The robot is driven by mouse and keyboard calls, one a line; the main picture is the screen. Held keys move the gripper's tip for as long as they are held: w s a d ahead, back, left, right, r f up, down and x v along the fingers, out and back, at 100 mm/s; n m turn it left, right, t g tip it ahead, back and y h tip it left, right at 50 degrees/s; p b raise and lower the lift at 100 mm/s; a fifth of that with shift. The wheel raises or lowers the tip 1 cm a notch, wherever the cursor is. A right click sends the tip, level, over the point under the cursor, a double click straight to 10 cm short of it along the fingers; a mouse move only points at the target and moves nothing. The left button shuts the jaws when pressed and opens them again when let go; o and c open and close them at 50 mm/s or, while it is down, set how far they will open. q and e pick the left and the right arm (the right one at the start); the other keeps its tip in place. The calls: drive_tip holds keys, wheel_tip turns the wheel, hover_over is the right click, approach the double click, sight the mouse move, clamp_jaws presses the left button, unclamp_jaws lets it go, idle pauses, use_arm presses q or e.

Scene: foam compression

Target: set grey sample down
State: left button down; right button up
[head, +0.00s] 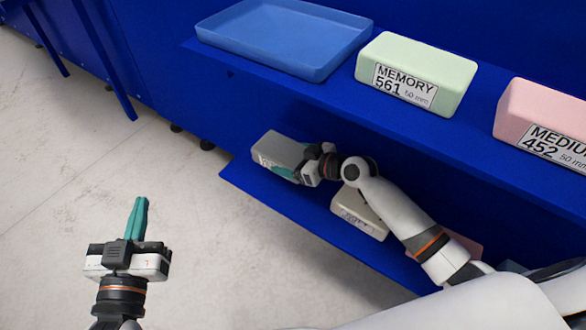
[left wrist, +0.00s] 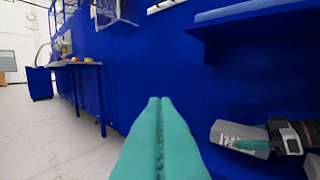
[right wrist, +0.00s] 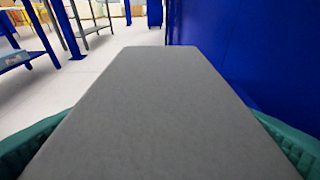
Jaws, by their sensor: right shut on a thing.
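The grey sample (head: 278,147) is a grey block with a white label, over the left end of the lower blue shelf (head: 245,181) in the head view. My right gripper (head: 296,172) is shut on it from its right end. In the right wrist view the grey sample (right wrist: 155,115) fills the middle, with a teal finger on each side. I cannot tell whether its underside touches the shelf. My left gripper (head: 138,214) is away to the left over the floor, its teal fingers together and empty. They also show together in the left wrist view (left wrist: 160,108).
A cream labelled block (head: 360,213) lies on the lower shelf under my right arm, with a partly hidden pink one beyond. The upper shelf holds a blue tray (head: 205,36), a green MEMORY block (head: 418,75) and a pink MEDIUM block (head: 545,118).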

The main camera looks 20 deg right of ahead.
drive_tip(key=shift+f, duration=0.4)
wheel_tip(320, 180, down, 3)
drive_tip(key=shift+r+b, duration=0.1)
drive_tip(key=shift+b, duration=0.7)
use_arm(q)
wheel_tip(320, 180, up, 6)
drive_tip(key=s+t+h, duration=0.1)
drive_tip(key=t, duration=0.3)
drive_tip(key=shift+s+d, duration=0.2)
drive_tip(key=shift+d, duration=0.1)
drive_tip(key=shift+t+h, duration=0.3)
use_arm(e)
drive_tip(key=o, duration=0.9)
use_arm(q)
drive_tip(key=shift+s+r, duration=0.15)
drive_tip(key=shift+r, duration=0.05)
use_arm(e)
drive_tip(key=shift+o, duration=0.3)
